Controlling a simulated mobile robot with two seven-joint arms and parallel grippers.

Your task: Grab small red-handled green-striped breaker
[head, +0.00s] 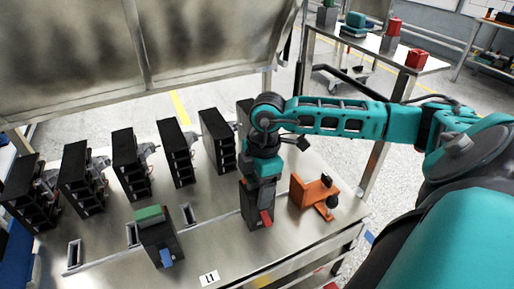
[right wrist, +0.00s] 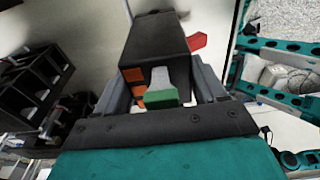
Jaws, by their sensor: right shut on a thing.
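The small black breaker with a red handle (head: 256,208) stands on the metal table, right of centre in the head view. In the right wrist view the same breaker (right wrist: 158,45) shows its red handle at the right and a green piece at its near end. My right gripper (head: 262,175) is over it from above, with its fingers on either side of the body, shut on it. Another black breaker (head: 162,245), with a blue handle and a green top, stands to the left. My left gripper is not in view.
Several tall black breaker units (head: 128,165) stand in a row along the back. An orange bracket (head: 312,194) sits close to the right of the held breaker. Rectangular slots (head: 74,254) open in the tabletop. A white label (head: 209,278) lies near the front edge.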

